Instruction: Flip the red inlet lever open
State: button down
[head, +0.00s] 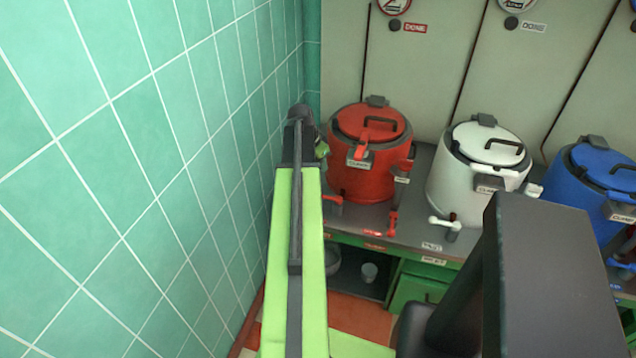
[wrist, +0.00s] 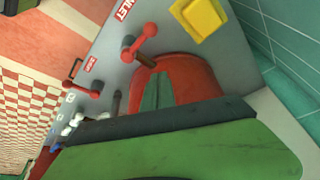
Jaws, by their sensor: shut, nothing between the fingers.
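The red inlet lever (head: 333,200) sticks out at the lower left of the red kettle (head: 365,180) in the head view. In the wrist view the red lever (wrist: 139,42) stands beside a red INLET label (wrist: 124,9) on the grey counter. My gripper (wrist: 157,92) is shut and empty, its fingers in front of the red kettle (wrist: 190,80) in the wrist view. The lever lies above and left of the fingertips there, apart from them. In the head view my arm's far end is beside the tiled wall, left of the kettle; the fingertips are not clear there.
A second red lever (wrist: 82,92) stands farther along the counter, and shows in the head view (head: 393,222). A yellow block (wrist: 198,17) lies near the inlet lever. White (head: 470,180) and blue (head: 590,180) kettles stand to the right. The tiled wall (head: 150,150) is close on the left.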

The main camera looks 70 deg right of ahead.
aim_at(328, 197)
notch_tip(328, 197, down, 10)
jog(key=b, duration=1)
jog(key=shift+a, duration=0.3)
